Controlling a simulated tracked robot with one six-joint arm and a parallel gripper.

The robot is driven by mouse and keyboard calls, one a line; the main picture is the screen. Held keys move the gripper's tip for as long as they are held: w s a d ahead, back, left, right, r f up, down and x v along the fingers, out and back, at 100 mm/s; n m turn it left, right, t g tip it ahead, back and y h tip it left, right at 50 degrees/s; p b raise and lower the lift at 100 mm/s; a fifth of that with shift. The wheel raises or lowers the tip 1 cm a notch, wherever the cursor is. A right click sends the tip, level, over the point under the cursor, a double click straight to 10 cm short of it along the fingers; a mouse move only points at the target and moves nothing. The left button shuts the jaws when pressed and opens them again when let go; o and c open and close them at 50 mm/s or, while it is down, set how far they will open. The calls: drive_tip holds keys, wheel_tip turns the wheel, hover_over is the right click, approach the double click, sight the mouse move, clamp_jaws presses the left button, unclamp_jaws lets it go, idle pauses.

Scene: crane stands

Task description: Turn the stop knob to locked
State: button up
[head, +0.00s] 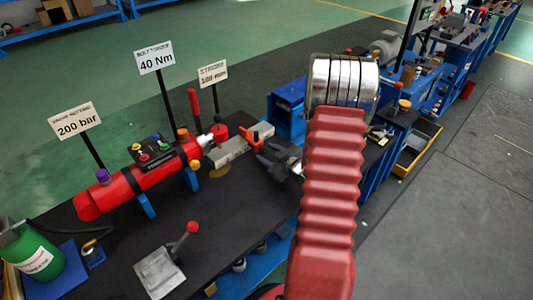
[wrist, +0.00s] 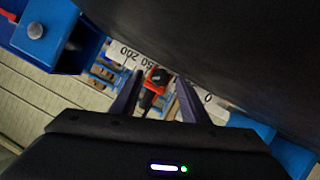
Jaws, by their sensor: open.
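A red-orange knob with a dark part, which looks like the stop knob (head: 262,130), sits on a pale metal rail (head: 228,151) beside the red cylinder. In the wrist view the stop knob (wrist: 157,76) shows red and black, with scale numbers on either side. My gripper (head: 273,156) is open and empty, close to the knob at the right end of the rail. In the wrist view its two fingers (wrist: 158,84) appear on either side of the knob, apart from each other. I cannot tell whether they touch it. The knob's locked or unlocked marks are not readable.
The red cylinder (head: 130,190) lies on blue supports on the black bench. Sign posts, including "STROKE" (head: 212,73), rise behind it. A red-ball lever (head: 192,227) stands in front, and a green canister (head: 35,255) is at left. Blue blocks (head: 287,108) stand behind my gripper.

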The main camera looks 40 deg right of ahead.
drive_tip(key=shift+w+f, duration=0.2)
drive_tip(key=shift+w, duration=0.2)
clamp_jaws()
idle(0.4)
